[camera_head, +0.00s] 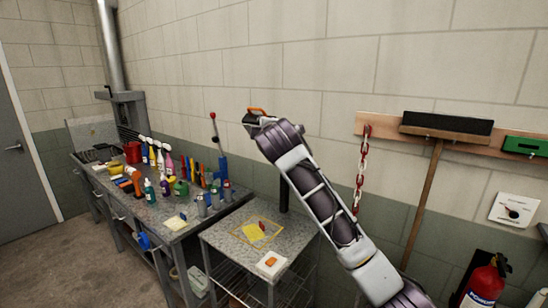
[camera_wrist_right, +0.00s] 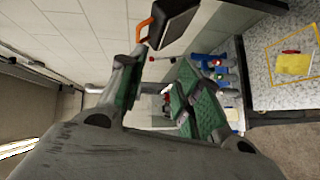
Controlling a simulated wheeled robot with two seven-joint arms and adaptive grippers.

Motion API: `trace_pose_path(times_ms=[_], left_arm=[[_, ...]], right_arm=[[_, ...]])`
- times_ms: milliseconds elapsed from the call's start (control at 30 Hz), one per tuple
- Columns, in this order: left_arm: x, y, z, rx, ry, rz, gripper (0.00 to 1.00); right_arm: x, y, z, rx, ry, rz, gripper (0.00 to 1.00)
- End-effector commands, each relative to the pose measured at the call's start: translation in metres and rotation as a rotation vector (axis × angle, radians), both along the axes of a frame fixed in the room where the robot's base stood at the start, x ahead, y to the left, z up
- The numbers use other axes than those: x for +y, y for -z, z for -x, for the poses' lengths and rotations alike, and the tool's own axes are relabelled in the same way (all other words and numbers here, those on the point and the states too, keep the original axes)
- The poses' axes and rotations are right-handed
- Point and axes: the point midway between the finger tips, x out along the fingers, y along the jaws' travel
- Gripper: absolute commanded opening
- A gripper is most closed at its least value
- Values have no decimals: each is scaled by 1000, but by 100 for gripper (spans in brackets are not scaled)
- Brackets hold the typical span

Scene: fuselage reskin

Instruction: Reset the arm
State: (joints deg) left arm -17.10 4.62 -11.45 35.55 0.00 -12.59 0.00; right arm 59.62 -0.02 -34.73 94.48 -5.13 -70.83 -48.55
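My right arm comes in from the lower right in the head view and reaches up and left in front of the wall. Its right gripper (camera_head: 262,121) is at the far end, above the small cart, and mostly hidden behind the wrist. In the right wrist view the two green-padded fingers of the right gripper (camera_wrist_right: 160,65) stand apart, with nothing seen between the pads. A dark piece with an orange handle (camera_wrist_right: 165,22) shows close to one fingertip; I cannot tell whether it touches. My left gripper is in neither view.
A steel workbench (camera_head: 95,185) holds several bottles and tools along the wall. A small cart (camera_head: 222,238) carries a yellow-framed sheet (camera_head: 255,231) and a white pad (camera_head: 272,265). A broom (camera_head: 425,200), red chain (camera_head: 362,165) and fire extinguisher (camera_head: 485,285) are at right.

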Motion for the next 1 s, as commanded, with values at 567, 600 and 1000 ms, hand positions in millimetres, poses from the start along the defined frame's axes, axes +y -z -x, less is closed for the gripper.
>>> trace_pose_path(times_ms=[567, 600, 1000], left_arm=[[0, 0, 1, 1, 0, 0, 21], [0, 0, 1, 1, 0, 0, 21], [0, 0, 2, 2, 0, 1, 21]], right_arm=[[-33, 116, 15, 209, 46, -198, 34], [-37, 126, 17, 226, 52, -217, 34], [-70, 222, 49, 402, 132, -381, 34]])
